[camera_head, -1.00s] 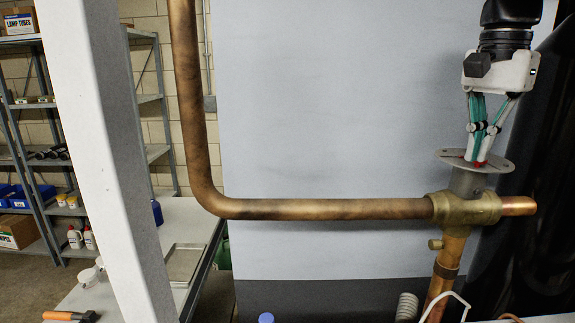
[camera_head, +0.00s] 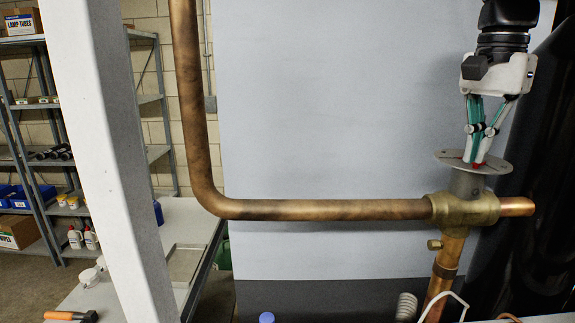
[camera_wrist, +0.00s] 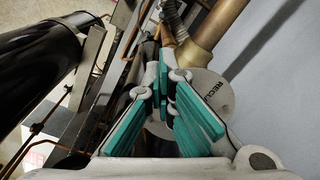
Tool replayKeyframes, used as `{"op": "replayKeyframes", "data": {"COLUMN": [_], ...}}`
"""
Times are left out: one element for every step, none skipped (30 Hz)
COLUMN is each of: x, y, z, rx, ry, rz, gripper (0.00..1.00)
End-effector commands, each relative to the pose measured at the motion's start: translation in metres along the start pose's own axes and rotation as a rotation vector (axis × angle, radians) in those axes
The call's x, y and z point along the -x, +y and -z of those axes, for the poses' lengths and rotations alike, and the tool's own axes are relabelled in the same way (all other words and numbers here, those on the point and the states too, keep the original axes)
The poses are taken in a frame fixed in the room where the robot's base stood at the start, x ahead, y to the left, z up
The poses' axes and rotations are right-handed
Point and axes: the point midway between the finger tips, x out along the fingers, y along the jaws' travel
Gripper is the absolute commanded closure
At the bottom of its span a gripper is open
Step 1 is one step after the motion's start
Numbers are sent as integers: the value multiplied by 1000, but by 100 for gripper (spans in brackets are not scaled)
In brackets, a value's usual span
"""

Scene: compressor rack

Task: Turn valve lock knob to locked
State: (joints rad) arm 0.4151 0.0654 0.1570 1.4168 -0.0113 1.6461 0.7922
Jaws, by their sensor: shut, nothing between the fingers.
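The brass valve (camera_head: 465,208) sits at the right in the head view, where the horizontal copper pipe meets the downward one. A grey round plate (camera_head: 447,157) with a little red on top is on its grey stem. My gripper (camera_head: 477,158) points down at the middle of this plate, with its fingertips at or just above it. Whether they touch is unclear. The knob's shape and setting are hidden by the fingers. In the wrist view the plate (camera_wrist: 216,88) with dark, partly visible lettering lies behind my teal-padded fingers (camera_wrist: 166,92), which are shut and empty.
A long copper pipe (camera_head: 320,209) runs left from the valve and bends upward. A black cylinder (camera_head: 520,245) stands close on the right. A pale panel (camera_head: 330,110) is behind. A white post (camera_head: 108,150) stands at the left, with shelving (camera_head: 152,97) beyond.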

Motion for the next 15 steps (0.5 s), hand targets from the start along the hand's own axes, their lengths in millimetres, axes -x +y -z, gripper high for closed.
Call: {"op": "replayKeyframes", "data": {"x": [-10,-10,-10,-10,-10,-10,-10,-10,-10,-10,-10,-10,-11,-11,-11], "y": [1,1,0,0,0,-1,-2,-2,-2,-3,-3,-4,-4,-4,-5], "z": [0,0,0,0,0,-1,-1,-1,-1,-1,-1,-1,-1,-1,-1], "rx": [-2,-2,-1,-1,-1,0,0,1,1,1,1,1,2,2,2], "ry": [-22,-22,-21,-21,-21,-21,-21,-20,-20,-20,-20,-20,-21,-21,-21], "rz": [-21,-21,-20,-20,-20,-19,-19,-18,-18,-18,-17,-17,-17,-17,-17], "gripper": [100,100,100,100,100,100,100,100,100,100,100,100,100,100,100]}}
